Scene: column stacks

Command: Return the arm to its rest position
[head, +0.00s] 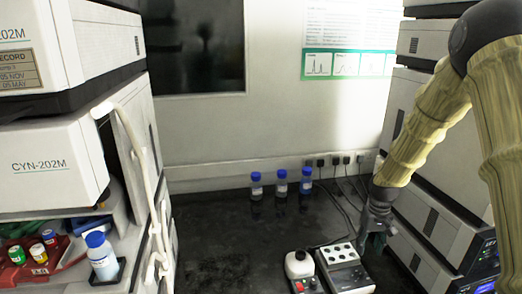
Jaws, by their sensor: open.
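My arm, in a yellowish cover, comes in from the upper right of the head view and bends down over the right side of the bench. My gripper (377,236) is dark grey and points down at the right, beside the right instrument stack (437,183). It is open, and I see nothing held in it. Its fingertips are small and dark against the bench, so their exact gap is hard to make out. It is just above and behind the right end of a grey block with round wells (345,270); I cannot tell whether they touch.
A small white-topped device (299,266) stands left of the block. Several blue-capped bottles stand around, one at the back (256,187) and one on the left (101,257). The left stack (55,165) has tubing on its side. The bench's middle (225,240) is clear.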

